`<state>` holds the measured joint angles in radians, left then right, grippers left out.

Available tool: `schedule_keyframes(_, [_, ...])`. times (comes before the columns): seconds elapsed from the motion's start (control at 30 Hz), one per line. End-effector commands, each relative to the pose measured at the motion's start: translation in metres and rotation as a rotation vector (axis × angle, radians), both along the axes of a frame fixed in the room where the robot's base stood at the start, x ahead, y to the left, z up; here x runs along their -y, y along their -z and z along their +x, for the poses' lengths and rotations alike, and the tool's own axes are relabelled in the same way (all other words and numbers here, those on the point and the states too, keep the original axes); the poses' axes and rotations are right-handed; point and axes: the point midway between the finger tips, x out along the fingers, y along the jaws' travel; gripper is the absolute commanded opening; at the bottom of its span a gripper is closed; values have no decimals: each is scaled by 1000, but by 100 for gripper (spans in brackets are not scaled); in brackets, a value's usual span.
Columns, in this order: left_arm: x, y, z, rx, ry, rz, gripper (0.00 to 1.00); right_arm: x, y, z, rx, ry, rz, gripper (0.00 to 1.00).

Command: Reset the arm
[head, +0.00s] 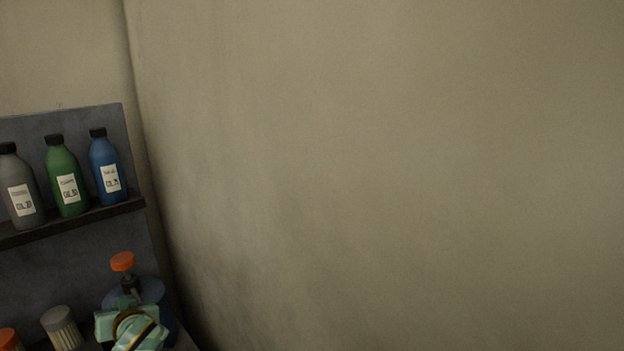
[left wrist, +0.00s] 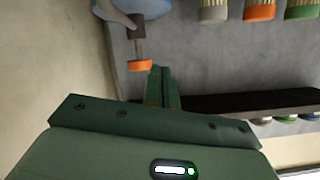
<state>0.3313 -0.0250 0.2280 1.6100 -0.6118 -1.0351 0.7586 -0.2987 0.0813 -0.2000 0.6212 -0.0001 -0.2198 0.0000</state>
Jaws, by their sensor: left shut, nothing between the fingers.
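My left gripper (head: 128,318) shows at the lower left of the head view, in front of a blue container with an orange cap (head: 122,261). In the left wrist view my left gripper (left wrist: 162,88) has its two green fingers together, with nothing between them. There the orange cap (left wrist: 140,66) appears close beside the fingertips; I cannot tell whether they touch. My right gripper is in neither view.
A grey shelf unit (head: 72,119) holds grey (head: 19,181), green (head: 66,180) and blue (head: 107,170) bottles on a dark shelf (head: 75,220). A grey-capped jar (head: 61,326) stands below. A bare wall (head: 400,170) fills the right.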

Motion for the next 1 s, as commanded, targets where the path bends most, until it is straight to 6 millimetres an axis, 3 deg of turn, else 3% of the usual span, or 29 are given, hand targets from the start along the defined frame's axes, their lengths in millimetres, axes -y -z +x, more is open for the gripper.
schedule_keyframes(0.03, [9, 20, -34, -109, 44, 48, 0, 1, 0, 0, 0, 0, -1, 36])
schedule_keyframes(0.1, [27, 38, -75, -256, 126, 102, 0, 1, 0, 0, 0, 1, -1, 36])
schedule_keyframes(0.2, [51, 56, -121, -420, 241, 152, 0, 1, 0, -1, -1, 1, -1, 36])
schedule_keyframes(0.4, [93, 73, -193, -652, 449, 209, 0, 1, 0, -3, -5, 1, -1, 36])
schedule_keyframes(0.6, [127, 77, -251, -816, 643, 243, 0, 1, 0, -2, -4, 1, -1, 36])
schedule_keyframes(0.73, [147, 75, -287, -905, 771, 258, 0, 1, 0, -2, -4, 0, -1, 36])
schedule_keyframes(1.0, [163, 170, -276, -936, 828, 161, 0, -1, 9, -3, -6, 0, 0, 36])
